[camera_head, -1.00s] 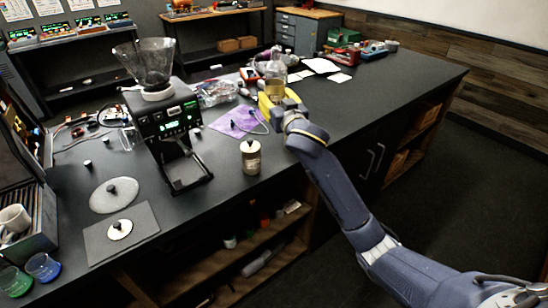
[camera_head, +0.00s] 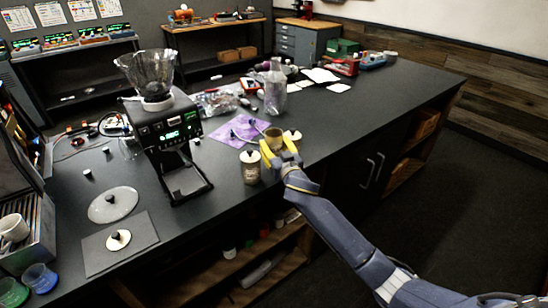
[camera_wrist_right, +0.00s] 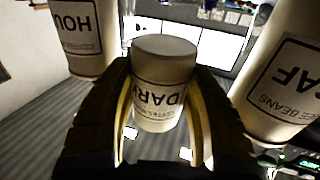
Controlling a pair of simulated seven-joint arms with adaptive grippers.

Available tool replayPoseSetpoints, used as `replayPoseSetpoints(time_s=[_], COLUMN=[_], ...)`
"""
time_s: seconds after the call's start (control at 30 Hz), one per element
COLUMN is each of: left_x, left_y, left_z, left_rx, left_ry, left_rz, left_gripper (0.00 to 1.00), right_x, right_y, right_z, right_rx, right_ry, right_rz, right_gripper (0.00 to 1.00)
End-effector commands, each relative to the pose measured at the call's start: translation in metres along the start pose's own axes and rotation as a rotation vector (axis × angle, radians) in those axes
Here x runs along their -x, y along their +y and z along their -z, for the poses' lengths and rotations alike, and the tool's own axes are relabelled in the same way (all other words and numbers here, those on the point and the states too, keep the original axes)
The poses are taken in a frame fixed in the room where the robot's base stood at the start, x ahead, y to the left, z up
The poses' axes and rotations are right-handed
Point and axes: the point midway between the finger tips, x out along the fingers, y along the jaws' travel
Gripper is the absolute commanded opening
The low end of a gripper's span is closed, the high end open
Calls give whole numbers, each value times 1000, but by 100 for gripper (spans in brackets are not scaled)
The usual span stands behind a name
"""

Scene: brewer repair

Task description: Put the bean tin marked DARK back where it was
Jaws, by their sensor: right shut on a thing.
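My right gripper (camera_head: 271,150) is shut on the bean tin marked DARK (camera_wrist_right: 163,85), a pale tin held between its two yellow fingers. The tin's label shows clearly in the right wrist view. In the head view the fingers partly hide the tin (camera_head: 274,136), and I cannot tell whether its base touches the counter. A tin whose label ends in "AF" (camera_wrist_right: 285,85) is at the right of the wrist view. A tin marked "HOU" (camera_wrist_right: 82,35) is at the left. In the head view, tins stand left (camera_head: 251,168) and right (camera_head: 293,136) of the gripper. My left gripper is out of view.
The black counter (camera_head: 390,95) has a grinder (camera_head: 172,135) left of the tins. A round disc (camera_head: 113,205) and grey mat (camera_head: 105,250) are at front left. The counter's right part is mostly clear.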

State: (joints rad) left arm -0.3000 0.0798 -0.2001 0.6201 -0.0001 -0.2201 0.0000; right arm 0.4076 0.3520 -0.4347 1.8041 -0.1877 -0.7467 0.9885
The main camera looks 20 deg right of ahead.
Motion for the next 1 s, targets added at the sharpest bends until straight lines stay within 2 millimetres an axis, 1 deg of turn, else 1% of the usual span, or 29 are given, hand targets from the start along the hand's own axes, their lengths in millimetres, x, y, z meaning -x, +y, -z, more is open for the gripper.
replayPoseSetpoints(time_s=[0.17,0.4,0.5,0.6,1.0], left_x=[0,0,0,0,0], left_y=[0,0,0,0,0], left_z=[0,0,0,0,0], left_rx=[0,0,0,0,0], left_ry=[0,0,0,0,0], left_rz=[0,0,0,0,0], left_gripper=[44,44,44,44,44], right_x=[0,0,0,0,0], right_y=[0,0,0,0,0], right_z=[-8,-35,-44,-48,-51], right_rx=[0,0,-1,0,-1], right_ry=[-1,-1,-1,0,0], right_rz=[-1,-1,0,1,1], right_gripper=[14,14,14,14,14])
